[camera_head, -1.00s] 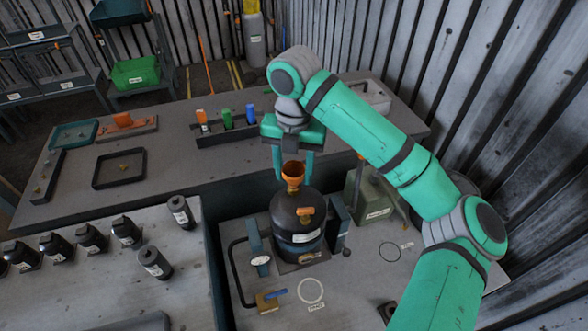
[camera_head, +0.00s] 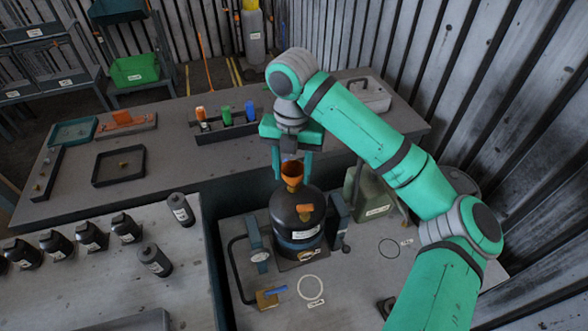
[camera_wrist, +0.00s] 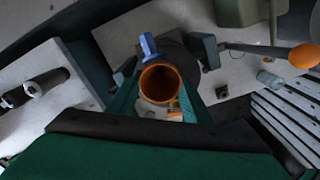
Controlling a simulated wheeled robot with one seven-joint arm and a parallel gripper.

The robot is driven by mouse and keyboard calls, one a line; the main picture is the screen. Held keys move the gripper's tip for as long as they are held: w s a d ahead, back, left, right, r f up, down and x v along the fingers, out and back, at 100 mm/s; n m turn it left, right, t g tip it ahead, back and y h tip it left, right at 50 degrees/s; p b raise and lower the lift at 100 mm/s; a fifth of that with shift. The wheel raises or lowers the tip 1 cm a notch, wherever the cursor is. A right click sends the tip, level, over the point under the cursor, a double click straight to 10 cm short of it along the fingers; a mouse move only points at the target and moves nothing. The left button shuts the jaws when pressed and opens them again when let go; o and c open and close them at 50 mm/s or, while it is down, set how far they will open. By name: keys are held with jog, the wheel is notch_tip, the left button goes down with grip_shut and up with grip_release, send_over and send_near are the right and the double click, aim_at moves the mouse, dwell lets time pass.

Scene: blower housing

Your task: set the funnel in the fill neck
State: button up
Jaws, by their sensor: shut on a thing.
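The orange funnel (camera_head: 292,171) is upright above the top of the black vessel (camera_head: 297,222). My gripper (camera_head: 292,176) points down from above, shut on the funnel, with one finger on each side of it. In the wrist view I look down into the funnel's round mouth (camera_wrist: 160,84) between the fingers. The fill neck and the funnel's spout are hidden, so I cannot tell whether the spout is inside the neck.
A dark upright block (camera_head: 339,220) stands right of the vessel, and a green-grey can (camera_head: 370,192) stands behind it. A dark clamp-like part (camera_head: 258,250) is at the left. Several black bottles (camera_head: 125,229) stand on the left table. The bench front right is mostly clear.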

dwell(0.3)
jog(key=o, duration=1.4)
jog(key=shift+c, duration=0.2)
jog(key=shift+r, duration=0.1)
jog(key=shift+w+r, duration=0.1)
jog(key=shift+r, duration=2.85)
jog(key=shift+a+r, duration=0.1)
jog(key=shift+r, duration=0.35)
